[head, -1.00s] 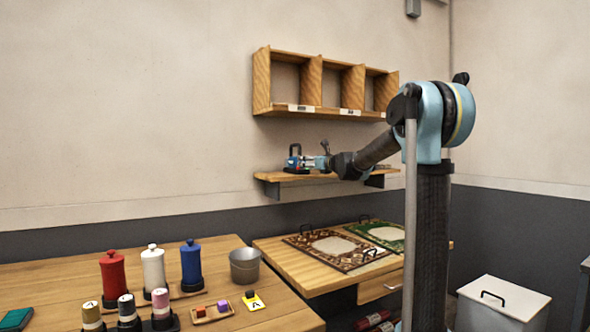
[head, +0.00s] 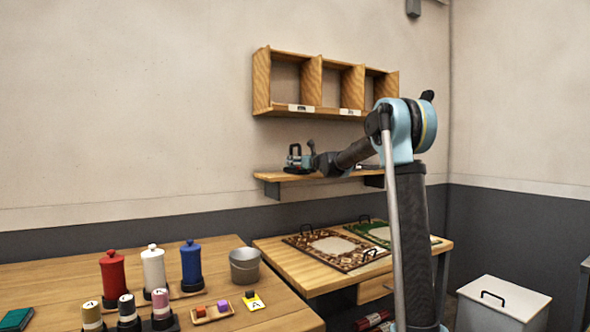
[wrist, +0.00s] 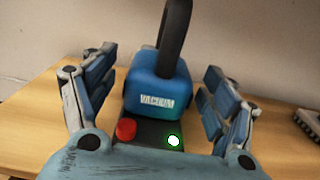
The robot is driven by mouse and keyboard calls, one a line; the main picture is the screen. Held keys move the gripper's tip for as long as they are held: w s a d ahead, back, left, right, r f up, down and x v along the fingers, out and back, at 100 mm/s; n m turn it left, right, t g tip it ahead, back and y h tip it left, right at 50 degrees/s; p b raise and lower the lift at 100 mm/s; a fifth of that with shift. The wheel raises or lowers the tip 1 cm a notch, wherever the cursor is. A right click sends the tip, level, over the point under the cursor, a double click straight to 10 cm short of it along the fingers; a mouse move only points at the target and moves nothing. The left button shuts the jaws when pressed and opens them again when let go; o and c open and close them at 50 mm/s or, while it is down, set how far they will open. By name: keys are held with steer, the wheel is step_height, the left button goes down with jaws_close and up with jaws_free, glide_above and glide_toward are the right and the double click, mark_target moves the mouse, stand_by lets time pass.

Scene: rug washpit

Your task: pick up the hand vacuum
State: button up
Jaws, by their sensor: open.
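The hand vacuum (wrist: 158,88) is a blue body with a dark loop handle and a "VACUUM" label in the wrist view. It stands upright on the wooden wall shelf. In the head view the hand vacuum (head: 295,158) is at the left part of the shelf. My gripper (wrist: 160,95) is open, with one blue finger on each side of the vacuum's body. Gaps show between the fingers and the body. In the head view my gripper (head: 313,158) is at the vacuum's right side and partly hides it.
The wall shelf (head: 278,177) has free wood left of the vacuum. A dark object (wrist: 308,126) lies at the right in the wrist view. An empty three-bay wooden rack (head: 285,111) hangs above the shelf.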

steer(key=shift+x, duration=1.9)
steer(key=c, duration=1.8)
steer(key=shift+o, duration=0.2)
